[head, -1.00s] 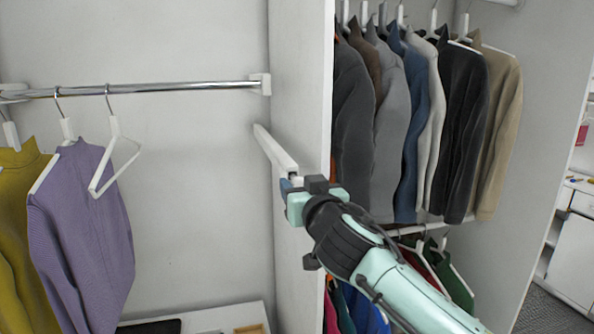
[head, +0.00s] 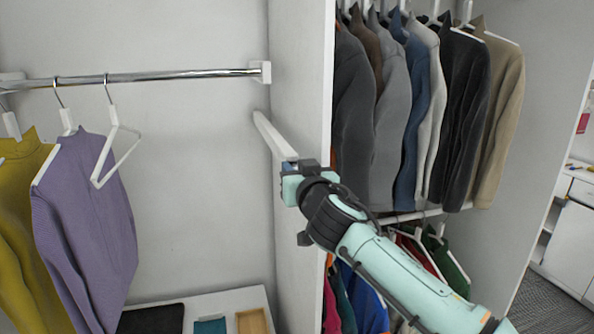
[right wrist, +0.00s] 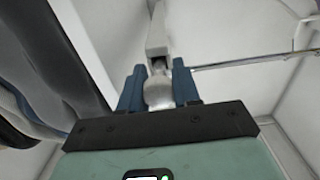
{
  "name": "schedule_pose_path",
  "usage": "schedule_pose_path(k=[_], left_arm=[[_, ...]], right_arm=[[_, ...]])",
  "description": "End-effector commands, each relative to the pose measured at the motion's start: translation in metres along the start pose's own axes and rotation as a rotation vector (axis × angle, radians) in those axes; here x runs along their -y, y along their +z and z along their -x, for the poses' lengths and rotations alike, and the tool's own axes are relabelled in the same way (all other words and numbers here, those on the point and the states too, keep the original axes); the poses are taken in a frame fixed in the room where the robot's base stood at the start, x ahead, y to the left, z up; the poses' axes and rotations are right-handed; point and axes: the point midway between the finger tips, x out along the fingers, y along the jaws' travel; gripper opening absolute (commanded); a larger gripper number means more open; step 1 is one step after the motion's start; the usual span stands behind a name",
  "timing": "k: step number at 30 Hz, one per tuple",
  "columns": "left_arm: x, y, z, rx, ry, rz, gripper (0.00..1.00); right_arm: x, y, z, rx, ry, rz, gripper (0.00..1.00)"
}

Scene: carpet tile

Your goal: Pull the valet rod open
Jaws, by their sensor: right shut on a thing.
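The valet rod's white housing (head: 274,135) is fixed along the partition's left face, below the chrome hanging rail. My right gripper (head: 290,177) is at its near end and hides the rod's tip in the head view. In the right wrist view the two blue fingers of my right gripper (right wrist: 158,88) are shut on the rod's rounded metal knob (right wrist: 158,93). The white housing (right wrist: 157,32) stretches away just beyond the knob. I cannot tell how far the rod is out. My left gripper is not in view.
The white partition (head: 303,80) stands close beside the gripper. Dark and grey jackets (head: 390,110) hang to its right. A purple sweater (head: 85,215) and an empty white hanger (head: 116,150) hang from the chrome rail (head: 160,80). A wooden tray (head: 253,321) lies below.

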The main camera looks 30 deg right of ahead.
Motion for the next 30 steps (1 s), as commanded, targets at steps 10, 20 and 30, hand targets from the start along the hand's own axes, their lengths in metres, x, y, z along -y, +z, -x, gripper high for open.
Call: schedule_pose_path(k=[10, 20, 30], left_arm=[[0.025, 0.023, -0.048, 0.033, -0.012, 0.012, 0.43], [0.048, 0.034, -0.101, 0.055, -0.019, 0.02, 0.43], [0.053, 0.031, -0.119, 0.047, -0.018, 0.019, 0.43]], right_arm=[[0.0, 0.006, 0.059, -0.002, -0.003, -0.005, 0.0], [-0.001, 0.004, 0.161, -0.004, 0.0, -0.002, 0.0], [0.0, 0.001, 0.233, -0.001, 0.001, -0.001, 0.0]])
